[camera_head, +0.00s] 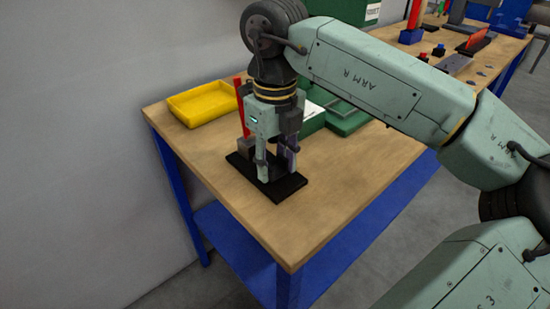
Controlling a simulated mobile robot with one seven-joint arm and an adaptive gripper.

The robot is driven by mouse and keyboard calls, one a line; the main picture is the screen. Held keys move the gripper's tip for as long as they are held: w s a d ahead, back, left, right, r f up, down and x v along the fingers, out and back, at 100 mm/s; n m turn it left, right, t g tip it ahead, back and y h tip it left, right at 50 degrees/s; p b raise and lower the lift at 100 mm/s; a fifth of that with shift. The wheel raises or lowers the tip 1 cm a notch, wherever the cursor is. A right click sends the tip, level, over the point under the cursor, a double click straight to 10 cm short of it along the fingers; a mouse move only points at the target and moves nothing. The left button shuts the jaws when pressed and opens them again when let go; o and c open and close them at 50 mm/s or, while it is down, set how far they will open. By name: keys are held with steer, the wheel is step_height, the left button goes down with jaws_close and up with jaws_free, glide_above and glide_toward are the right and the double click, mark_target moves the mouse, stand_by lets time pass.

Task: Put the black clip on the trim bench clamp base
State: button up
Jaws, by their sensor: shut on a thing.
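My gripper (275,168) points straight down over a flat black plate (289,187), which looks like the trim bench clamp base, near the left end of the wooden bench. Its fingers are shut on a small dark thing (275,162), most likely the black clip, which is mostly hidden between them. The fingertips are low, close to the plate. I cannot tell whether the clip touches the plate.
A red upright bar (240,107) on a grey block stands just left of my gripper. A yellow tray (203,105) lies behind it at the left. A green case (345,118) stands behind at the right. The bench top (335,190) is clear at the front right.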

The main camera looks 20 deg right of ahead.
steer(key=shift+f, duration=0.15)
steer(key=o, duration=0.4)
steer(key=shift+f, duration=0.1)
steer(key=shift+c, duration=0.2)
steer(key=o, duration=0.5)
steer(key=shift+c, duration=0.2)
step_height(320, 180, up, 12)
steer(key=p, duration=0.8)
steer(key=shift+r, duration=0.25)
